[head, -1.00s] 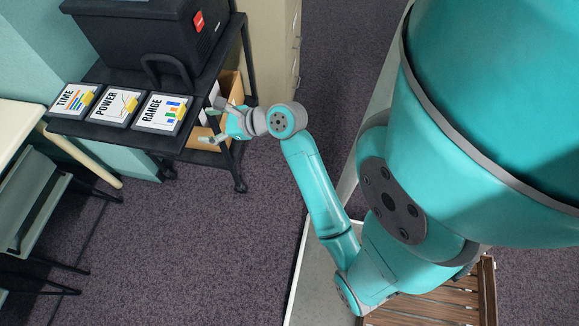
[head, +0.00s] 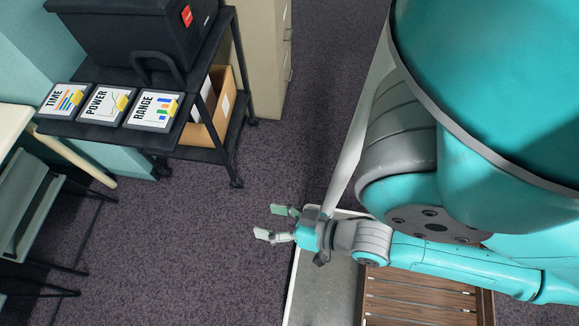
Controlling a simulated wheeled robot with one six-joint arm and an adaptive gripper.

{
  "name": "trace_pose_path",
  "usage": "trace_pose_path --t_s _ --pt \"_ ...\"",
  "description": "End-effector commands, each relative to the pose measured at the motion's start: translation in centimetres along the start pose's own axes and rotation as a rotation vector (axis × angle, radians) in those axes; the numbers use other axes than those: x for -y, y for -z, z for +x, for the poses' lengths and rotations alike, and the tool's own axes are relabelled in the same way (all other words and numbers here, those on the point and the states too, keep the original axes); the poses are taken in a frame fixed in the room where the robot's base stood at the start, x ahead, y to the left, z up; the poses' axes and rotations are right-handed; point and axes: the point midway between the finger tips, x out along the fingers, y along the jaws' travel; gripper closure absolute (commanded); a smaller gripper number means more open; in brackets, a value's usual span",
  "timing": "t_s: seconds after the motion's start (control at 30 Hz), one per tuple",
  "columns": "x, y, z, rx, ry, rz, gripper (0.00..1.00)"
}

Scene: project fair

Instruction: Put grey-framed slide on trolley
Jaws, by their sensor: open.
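Three framed slides lie side by side on the black trolley (head: 95,132): TIME (head: 64,98), POWER (head: 104,104) and RANGE (head: 152,111). Each has a white face, a yellow tab and a dark or greyish frame. I cannot tell for sure which one is the grey-framed slide. They lie flat along the trolley's near edge. My gripper (head: 268,222) is open and empty, over the carpet beside my base, well to the lower right of the trolley and touching nothing.
A black case (head: 130,40) with a handle stands behind the slides. A cardboard box (head: 220,105) sits on the trolley's lower shelf. A beige cabinet (head: 264,60) stands right of it. A table (head: 12,125) and chair (head: 25,200) are at left. Carpet between is clear.

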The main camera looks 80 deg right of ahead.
Motion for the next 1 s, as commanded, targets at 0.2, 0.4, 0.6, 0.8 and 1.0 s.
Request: trace_pose_path --t_s 0.2,0.4,0.6,0.8,1.0 --pt "1.7 0.7 -4.6 -0.024 0.102 -0.382 0.31" --pt "2.1 1.0 -5.7 -0.039 0.130 -0.482 0.31" --pt "2.1 1.0 -5.6 -0.040 0.129 -0.481 0.31" --pt "2.1 1.0 -5.6 -0.040 0.128 -0.479 0.31" --pt "2.1 1.0 -5.6 -0.040 0.128 -0.478 0.31"
